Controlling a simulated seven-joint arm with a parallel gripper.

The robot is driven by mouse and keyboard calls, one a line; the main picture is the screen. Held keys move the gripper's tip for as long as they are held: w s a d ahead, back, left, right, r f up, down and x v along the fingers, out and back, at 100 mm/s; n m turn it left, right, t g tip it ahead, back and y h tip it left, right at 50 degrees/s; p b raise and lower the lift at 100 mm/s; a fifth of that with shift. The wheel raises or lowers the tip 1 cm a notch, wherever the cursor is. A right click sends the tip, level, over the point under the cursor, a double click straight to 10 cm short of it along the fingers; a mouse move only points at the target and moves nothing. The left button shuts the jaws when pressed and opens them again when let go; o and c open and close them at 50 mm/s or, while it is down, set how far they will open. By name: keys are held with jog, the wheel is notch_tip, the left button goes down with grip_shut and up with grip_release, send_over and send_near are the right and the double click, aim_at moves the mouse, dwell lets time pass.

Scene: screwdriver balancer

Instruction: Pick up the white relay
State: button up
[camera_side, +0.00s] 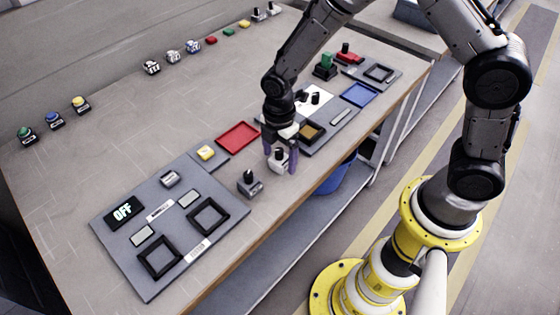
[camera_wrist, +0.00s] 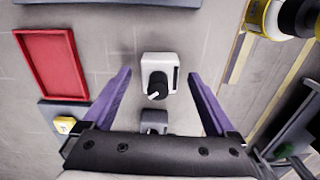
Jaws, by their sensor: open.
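The white relay (camera_wrist: 158,64) is a small white box with a black knob on top. In the wrist view it stands on the table between the tips of my two purple fingers, with a gap on each side. In the side view the relay (camera_side: 280,160) shows partly between the fingers of my gripper (camera_side: 281,162), which points down around it. My gripper (camera_wrist: 160,76) is open and holds nothing. I cannot tell how far the fingertips are above the table.
A grey relay (camera_side: 250,187) with a black knob stands close by, nearer the OFF panel (camera_side: 150,277). A red tray (camera_side: 238,138) lies to the left. A panel with a blue tray (camera_side: 358,95) lies to the right. The table's front edge is near.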

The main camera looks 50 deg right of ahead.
jog(key=shift+c, duration=0.2)
grip_shut()
jog(key=shift+r, duration=0.2)
